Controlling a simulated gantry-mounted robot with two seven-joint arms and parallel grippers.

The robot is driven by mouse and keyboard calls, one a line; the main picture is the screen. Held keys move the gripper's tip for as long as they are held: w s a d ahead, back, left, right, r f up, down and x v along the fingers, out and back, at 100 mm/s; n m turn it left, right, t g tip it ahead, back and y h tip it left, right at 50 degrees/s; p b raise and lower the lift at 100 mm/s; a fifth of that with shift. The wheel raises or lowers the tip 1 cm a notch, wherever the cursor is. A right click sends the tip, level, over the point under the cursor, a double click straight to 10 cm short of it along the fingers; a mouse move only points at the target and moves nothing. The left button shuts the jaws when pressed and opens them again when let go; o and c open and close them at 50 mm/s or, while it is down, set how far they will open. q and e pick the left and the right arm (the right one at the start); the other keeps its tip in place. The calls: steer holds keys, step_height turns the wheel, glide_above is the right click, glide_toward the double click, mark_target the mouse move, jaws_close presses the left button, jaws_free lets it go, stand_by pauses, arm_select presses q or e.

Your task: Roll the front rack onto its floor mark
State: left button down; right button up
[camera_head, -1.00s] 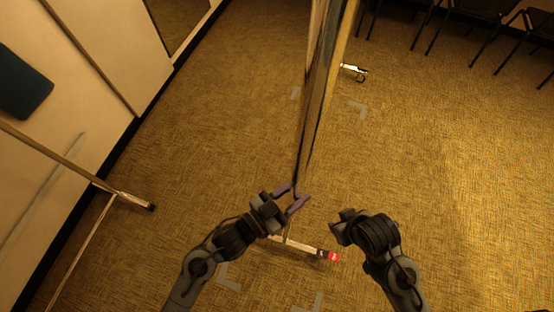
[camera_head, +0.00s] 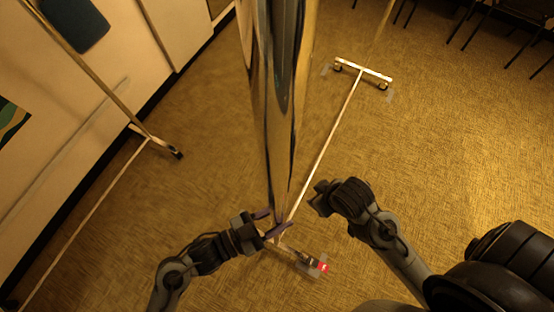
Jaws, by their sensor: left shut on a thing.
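The front rack (camera_head: 322,150) is a mirror rack on wheeled feet, its tall shiny post and panel seen nearly edge-on. Its long base bar runs from the near foot to the far foot (camera_head: 362,71). Grey floor mark corners (camera_head: 390,95) show beside the far foot's ends. Grey mark also shows around the near foot, by its red tag (camera_head: 323,267). My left gripper (camera_head: 270,226), with purple fingers, is shut on the rack's post low in the view. My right gripper (camera_head: 318,197) is right of the post, apart from it; its fingers are unclear.
Another rack (camera_head: 98,203) stands at the left near the wall, one wheeled foot toward the middle. A dark blue panel (camera_head: 75,22) is on the wall. Chairs (camera_head: 490,28) line the top right. The carpet right of the front rack is clear.

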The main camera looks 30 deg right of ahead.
arm_select(q)
steer(key=shift+s+a, duration=0.25)
steer(key=shift+a, duration=0.15)
steer(key=c, duration=0.8)
jaws_free()
steer(key=shift+o, duration=0.2)
steer(key=a+b, duration=0.3)
steer(key=a, duration=0.7)
steer(key=shift+w+a, duration=0.3)
steer(key=shift+a, duration=0.1)
